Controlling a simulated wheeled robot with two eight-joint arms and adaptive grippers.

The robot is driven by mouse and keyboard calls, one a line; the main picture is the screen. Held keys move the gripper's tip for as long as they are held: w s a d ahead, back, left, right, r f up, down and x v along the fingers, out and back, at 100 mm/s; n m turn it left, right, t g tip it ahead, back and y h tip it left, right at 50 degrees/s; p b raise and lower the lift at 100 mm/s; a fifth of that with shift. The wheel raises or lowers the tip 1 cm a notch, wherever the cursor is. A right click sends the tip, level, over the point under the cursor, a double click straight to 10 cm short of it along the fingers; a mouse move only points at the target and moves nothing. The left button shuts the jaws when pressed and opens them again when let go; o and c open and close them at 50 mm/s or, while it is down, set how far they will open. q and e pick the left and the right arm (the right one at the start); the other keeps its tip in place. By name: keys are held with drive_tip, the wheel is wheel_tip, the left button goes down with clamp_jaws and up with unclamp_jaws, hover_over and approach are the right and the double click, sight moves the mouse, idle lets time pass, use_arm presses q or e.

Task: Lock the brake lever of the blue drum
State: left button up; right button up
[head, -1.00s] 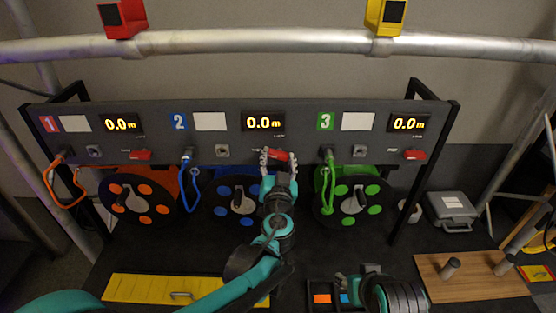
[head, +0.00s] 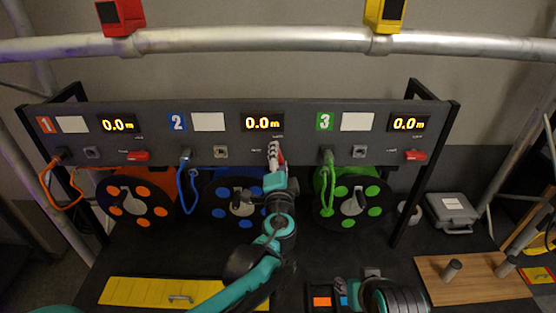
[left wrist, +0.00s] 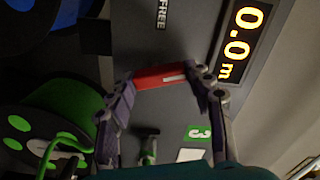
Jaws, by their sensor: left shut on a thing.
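The blue drum (head: 221,212) hangs under the number 2 section of the grey panel, partly hidden by my left arm. Its red brake lever (left wrist: 160,78) is on the panel below the middle 0.0m display. In the left wrist view the lever runs between the two fingers of my left gripper (left wrist: 163,85), which is shut on it. A FREE label (left wrist: 162,13) shows beside it. In the head view my left gripper (head: 275,157) covers most of the lever, which stands about upright along the panel. My right gripper (head: 347,290) is low in the picture, its jaws unclear.
The orange drum (head: 138,223) and green drum (head: 333,217) flank the blue one. Their red levers, left (head: 137,156) and right (head: 414,156), lie level. A green cable (head: 323,190) hangs close right of my left gripper. A grey case (head: 453,211) stands at right.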

use_arm(q)
drive_tip(key=shift+d+m, duration=0.1)
drive_tip(key=shift+m, duration=1.7)
drive_tip(key=o, duration=1.1)
drive_tip(key=shift+o, duration=0.2)
drive_tip(key=shift+s, duration=0.1)
drive_tip(key=s, duration=1.1)
drive_tip(key=shift+s, duration=0.4)
drive_tip(key=shift+f, duration=0.1)
